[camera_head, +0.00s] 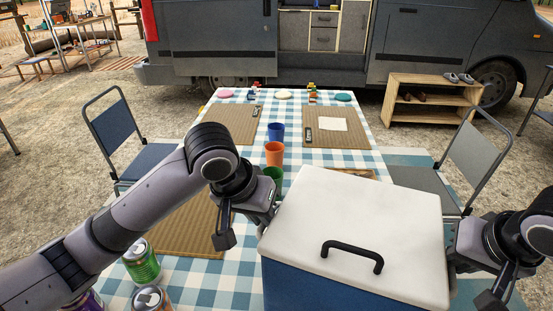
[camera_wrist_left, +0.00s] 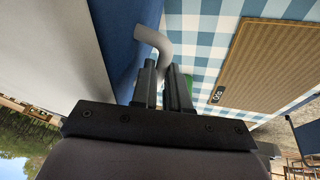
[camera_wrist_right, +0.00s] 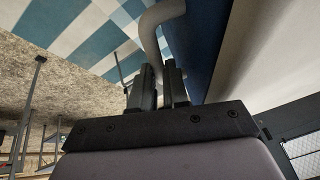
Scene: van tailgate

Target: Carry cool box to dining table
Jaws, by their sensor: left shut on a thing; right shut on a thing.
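The cool box (camera_head: 350,235) has a blue body, a white lid and a black lid handle. It is in front of me at the near right of the dining table (camera_head: 235,284), which has a blue and white checked cloth. My left gripper (camera_head: 262,222) is shut on the grey side handle (camera_wrist_left: 152,38) at the box's left side. My right gripper (camera_wrist_right: 158,85) is shut on the other grey side handle (camera_wrist_right: 160,18) at its right side. The box looks level. Its underside is hidden, so I cannot tell whether it touches the table.
Cups stand in a row: blue (camera_head: 276,131), orange (camera_head: 274,153) and green (camera_head: 273,175). Cans (camera_head: 141,262) stand at the near left. Brown placemats (camera_head: 335,135) lie on the cloth. Chairs (camera_head: 125,135) flank the table. A wooden shelf (camera_head: 430,100) stands by the van (camera_head: 215,40).

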